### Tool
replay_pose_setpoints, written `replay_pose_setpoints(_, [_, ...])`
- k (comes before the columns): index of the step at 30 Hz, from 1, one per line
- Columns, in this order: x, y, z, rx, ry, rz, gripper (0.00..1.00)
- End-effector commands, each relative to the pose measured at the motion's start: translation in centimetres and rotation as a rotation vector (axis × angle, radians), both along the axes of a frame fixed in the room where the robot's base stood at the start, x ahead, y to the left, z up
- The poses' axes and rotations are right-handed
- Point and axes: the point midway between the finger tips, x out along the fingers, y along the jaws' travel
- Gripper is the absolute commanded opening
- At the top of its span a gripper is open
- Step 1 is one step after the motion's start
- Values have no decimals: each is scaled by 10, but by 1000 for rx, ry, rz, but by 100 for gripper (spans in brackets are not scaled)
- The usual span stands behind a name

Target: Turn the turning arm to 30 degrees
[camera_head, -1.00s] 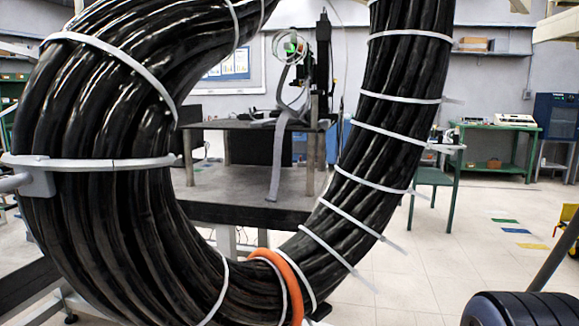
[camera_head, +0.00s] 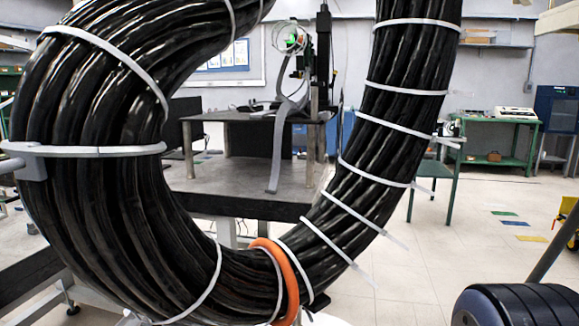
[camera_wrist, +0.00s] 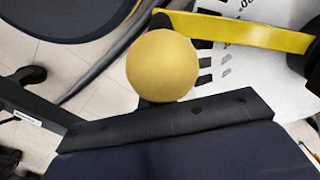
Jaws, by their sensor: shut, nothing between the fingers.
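A yellow ball (camera_wrist: 160,66) is near the middle of the wrist view. A yellow bar (camera_wrist: 245,34), which looks like the turning arm, runs from behind the ball to a dark part at the right edge. Beneath it is a white plate (camera_wrist: 270,75) with black marks and partly hidden print; I cannot read the angle. What looks like my gripper (camera_wrist: 152,104) shows as a short dark piece below the ball, shut with nothing held. It is close to the ball; I cannot tell if they touch. A dark block with a bolted black strip covers the lower wrist view.
In the head view a large black coil (camera_head: 95,120) with pale ties and an orange ring (camera_head: 280,270) fills the left and centre. A grey table (camera_head: 230,180) stands behind it. Tiled floor (camera_head: 430,270) is open at the right, before a green bench (camera_head: 495,125).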

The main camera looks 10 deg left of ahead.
Motion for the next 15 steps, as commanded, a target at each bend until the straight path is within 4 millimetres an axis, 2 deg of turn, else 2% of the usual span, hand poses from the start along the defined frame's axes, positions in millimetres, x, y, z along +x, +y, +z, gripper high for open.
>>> replay_pose_setpoints(6, [-7,7,0,0,1,1,0])
replay_pose_setpoints(15, [-1,0,0,0,0,-2,0])
